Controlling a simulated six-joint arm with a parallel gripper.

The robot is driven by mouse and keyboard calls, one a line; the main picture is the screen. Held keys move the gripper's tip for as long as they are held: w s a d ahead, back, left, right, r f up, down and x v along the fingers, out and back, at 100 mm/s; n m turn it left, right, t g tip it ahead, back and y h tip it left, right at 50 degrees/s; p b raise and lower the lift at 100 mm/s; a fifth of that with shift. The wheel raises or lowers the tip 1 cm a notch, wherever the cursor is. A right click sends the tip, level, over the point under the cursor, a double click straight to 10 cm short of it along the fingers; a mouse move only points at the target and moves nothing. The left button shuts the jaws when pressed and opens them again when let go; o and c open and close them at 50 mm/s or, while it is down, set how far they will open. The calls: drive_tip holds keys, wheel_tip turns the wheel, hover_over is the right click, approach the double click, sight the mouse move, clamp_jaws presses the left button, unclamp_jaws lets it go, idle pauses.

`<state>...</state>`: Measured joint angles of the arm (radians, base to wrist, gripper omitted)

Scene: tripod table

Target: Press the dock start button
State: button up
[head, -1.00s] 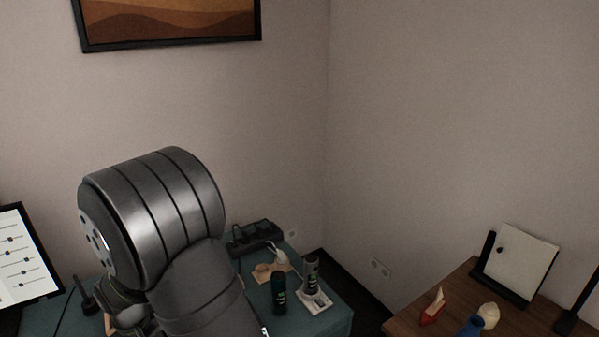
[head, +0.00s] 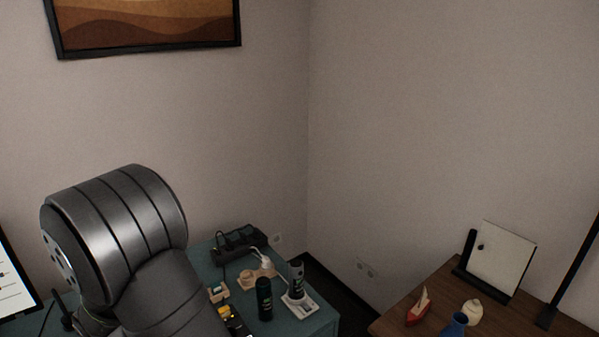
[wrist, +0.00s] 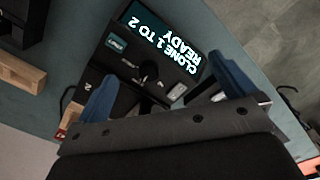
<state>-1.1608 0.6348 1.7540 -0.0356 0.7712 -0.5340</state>
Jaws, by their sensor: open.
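A black dock (wrist: 142,72) lies on the teal table in the wrist view. Its lit screen (wrist: 167,42) reads "CLONE 1 TO 2 READY", upside down. A small teal label or key (wrist: 117,43) and a pale one (wrist: 178,91) show on its face; I cannot tell which is the start button. My gripper (wrist: 168,86) is open, its two blue fingertips apart and empty over the near part of the dock. The gap to the surface cannot be judged. In the head view my arm hides the gripper, and the dock cannot be made out for sure.
A wooden block (wrist: 22,72) lies left of the dock in the wrist view. In the head view, a power strip (head: 238,243), a dark bottle (head: 264,298) and a white stand (head: 300,304) occupy the teal table. A brown desk (head: 392,318) stands right, across a gap.

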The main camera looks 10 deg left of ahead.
clamp_jaws()
idle(1.5)
